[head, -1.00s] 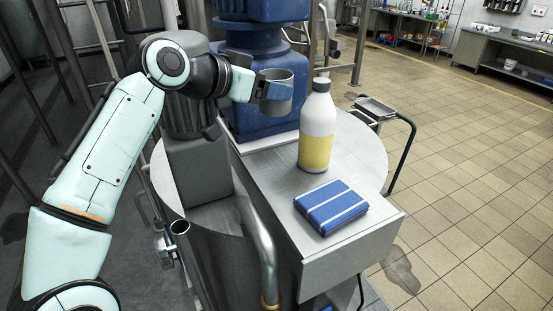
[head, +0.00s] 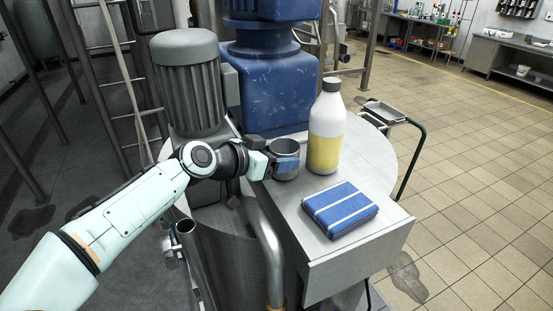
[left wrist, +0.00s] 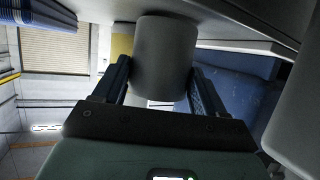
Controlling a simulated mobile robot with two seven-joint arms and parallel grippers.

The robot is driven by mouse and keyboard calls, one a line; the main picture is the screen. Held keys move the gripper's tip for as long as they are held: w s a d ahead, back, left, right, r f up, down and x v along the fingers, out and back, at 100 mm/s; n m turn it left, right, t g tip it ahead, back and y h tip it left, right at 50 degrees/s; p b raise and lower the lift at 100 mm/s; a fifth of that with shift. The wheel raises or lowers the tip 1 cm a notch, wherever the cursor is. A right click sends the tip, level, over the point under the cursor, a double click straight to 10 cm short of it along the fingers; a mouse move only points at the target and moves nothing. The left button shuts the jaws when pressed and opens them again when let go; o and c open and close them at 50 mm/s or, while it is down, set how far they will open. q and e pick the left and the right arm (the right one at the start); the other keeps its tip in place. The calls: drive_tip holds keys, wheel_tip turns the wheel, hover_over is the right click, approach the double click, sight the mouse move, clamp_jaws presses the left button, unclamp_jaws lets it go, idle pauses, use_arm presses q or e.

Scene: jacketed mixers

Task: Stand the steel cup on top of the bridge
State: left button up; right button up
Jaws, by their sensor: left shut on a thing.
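The steel cup (head: 287,148) is a small grey open-topped cylinder. It is upright in my left gripper (head: 282,164), which is shut on its sides. In the left wrist view the cup (left wrist: 165,60) sits between the two dark fingers of my left gripper (left wrist: 163,85). The bridge (head: 300,226) is the flat steel plate across the mixer top, with a folded-down front edge. The cup is at the bridge's back left part, very low over it. I cannot tell whether its base touches the plate. My right gripper is not in view.
A white bottle with a yellow label (head: 326,138) stands close to the right of the cup. A blue striped folded cloth (head: 339,209) lies at the bridge's front right. The blue drive housing (head: 268,98) rises behind, and a grey motor (head: 188,85) stands left.

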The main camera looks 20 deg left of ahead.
use_arm(q)
drive_tip(key=shift+f, duration=0.15)
drive_tip(key=shift+w+f, duration=0.1)
drive_tip(key=o, duration=1.2)
drive_tip(key=shift+s, duration=0.2)
drive_tip(key=shift+w, duration=0.15)
